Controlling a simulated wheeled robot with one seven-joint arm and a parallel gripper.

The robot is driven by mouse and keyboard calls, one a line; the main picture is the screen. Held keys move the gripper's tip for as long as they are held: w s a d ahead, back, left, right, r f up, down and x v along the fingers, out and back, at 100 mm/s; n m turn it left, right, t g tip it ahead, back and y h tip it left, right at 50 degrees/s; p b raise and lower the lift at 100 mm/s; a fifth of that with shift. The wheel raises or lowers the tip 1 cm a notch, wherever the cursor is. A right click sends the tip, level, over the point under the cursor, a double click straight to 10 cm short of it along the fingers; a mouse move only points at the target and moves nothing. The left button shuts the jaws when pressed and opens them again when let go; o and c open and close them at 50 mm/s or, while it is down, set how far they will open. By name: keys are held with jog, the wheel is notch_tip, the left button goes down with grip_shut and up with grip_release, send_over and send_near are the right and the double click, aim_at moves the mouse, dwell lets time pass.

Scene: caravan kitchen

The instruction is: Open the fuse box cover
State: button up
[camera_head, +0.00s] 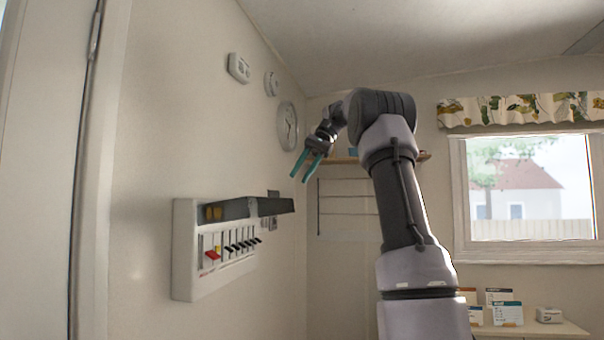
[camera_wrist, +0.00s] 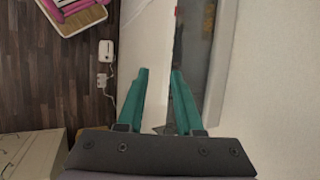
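The white fuse box (camera_head: 183,250) is mounted on the left wall in the head view. Its dark see-through cover (camera_head: 240,209) is swung up and sticks out from the box's top edge. The row of switches below, with a red one (camera_head: 212,255) and several black ones, is exposed. My gripper (camera_head: 300,179) is above and to the right of the cover, apart from it, with its teal fingers pointing down. In the wrist view the fingers (camera_wrist: 160,75) are spread with nothing held. A grey strip (camera_wrist: 191,50) beyond the right finger appears to be the cover from above.
A round clock (camera_head: 287,126) and small white devices (camera_head: 239,68) hang on the wall above. A shelf (camera_head: 343,160) is on the back wall behind my arm. A counter with small boxes (camera_head: 507,313) stands at lower right. The space in front of the fuse box is clear.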

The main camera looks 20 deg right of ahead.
jog(key=c, duration=0.5)
jog(key=shift+s+a+r+n, duration=0.15)
jog(key=shift+r+n, duration=0.15)
jog(key=shift+n, duration=0.2)
grip_shut()
jog(key=s+a+r+n+t+h, duration=0.1)
jog(key=s+a+r+n+t, duration=0.2)
jog(key=n, duration=0.5)
jog(key=s+r+n+t, duration=0.1)
jog(key=r+n+t, duration=0.1)
jog(key=r+n, duration=0.5)
jog(key=s+d+f+x, duration=0.1)
jog(key=d+f+x, duration=0.1)
jog(key=x, duration=1.1)
jog(key=shift+f+n, duration=0.25)
jog(key=shift+n, duration=0.15)
